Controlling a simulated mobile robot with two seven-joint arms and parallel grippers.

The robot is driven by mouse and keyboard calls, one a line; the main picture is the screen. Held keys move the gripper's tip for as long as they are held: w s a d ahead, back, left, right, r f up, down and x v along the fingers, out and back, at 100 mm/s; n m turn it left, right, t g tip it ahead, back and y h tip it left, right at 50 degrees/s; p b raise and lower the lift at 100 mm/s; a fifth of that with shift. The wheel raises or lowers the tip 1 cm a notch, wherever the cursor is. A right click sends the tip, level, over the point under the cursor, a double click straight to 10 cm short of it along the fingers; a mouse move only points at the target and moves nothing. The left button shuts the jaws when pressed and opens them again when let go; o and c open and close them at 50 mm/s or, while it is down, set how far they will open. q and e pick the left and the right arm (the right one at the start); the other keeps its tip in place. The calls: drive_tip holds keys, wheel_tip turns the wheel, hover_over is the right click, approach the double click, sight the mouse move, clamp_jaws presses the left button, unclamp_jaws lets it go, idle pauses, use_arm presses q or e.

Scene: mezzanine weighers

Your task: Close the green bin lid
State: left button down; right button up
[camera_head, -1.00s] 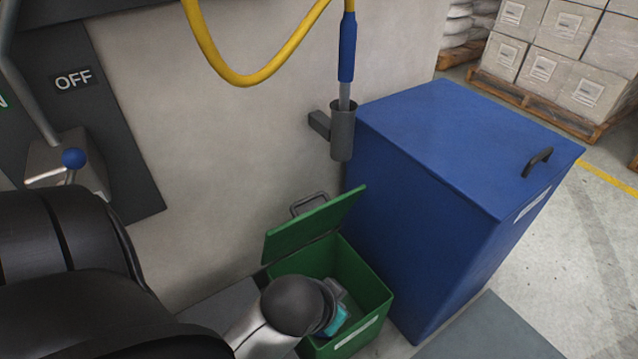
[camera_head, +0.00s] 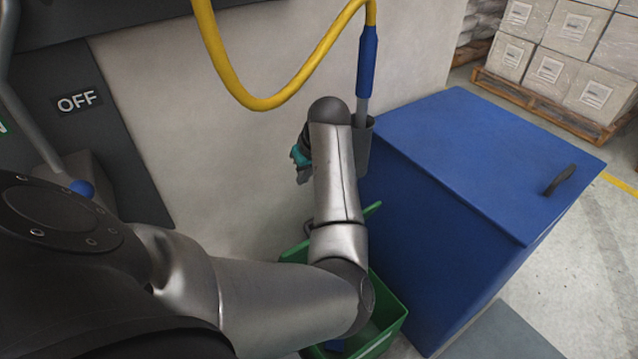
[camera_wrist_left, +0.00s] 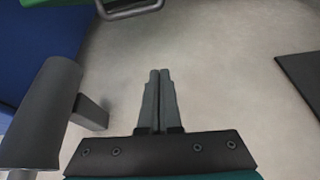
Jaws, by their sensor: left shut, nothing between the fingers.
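The green bin (camera_head: 391,328) stands on the floor beside the blue cabinet, partly hidden behind my left arm. Its green lid (camera_head: 373,210) is raised, leaning up toward the wall; my forearm covers most of it. My left gripper (camera_wrist_left: 160,74) is shut and empty, in front of the pale wall and apart from the handle. In the head view the left gripper (camera_head: 302,172) is mostly hidden behind my wrist. My right gripper is out of view.
The blue cabinet (camera_head: 480,165) stands right of the bin. A grey wall-mounted holder (camera_head: 364,150) with a blue-handled lance (camera_head: 368,62) and yellow hose (camera_head: 270,103) is close to my left wrist.

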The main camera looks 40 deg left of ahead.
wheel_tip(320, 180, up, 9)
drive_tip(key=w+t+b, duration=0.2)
drive_tip(key=b, duration=0.4)
use_arm(q)
wheel_tip(320, 180, down, 10)
drive_tip(key=w+d+n+h+b, duration=0.1)
drive_tip(key=w+d, duration=0.1)
drive_tip(key=shift+w+f+b, duration=0.25)
drive_tip(key=shift+w+b, duration=0.05)
drive_tip(key=shift+w, duration=0.05)
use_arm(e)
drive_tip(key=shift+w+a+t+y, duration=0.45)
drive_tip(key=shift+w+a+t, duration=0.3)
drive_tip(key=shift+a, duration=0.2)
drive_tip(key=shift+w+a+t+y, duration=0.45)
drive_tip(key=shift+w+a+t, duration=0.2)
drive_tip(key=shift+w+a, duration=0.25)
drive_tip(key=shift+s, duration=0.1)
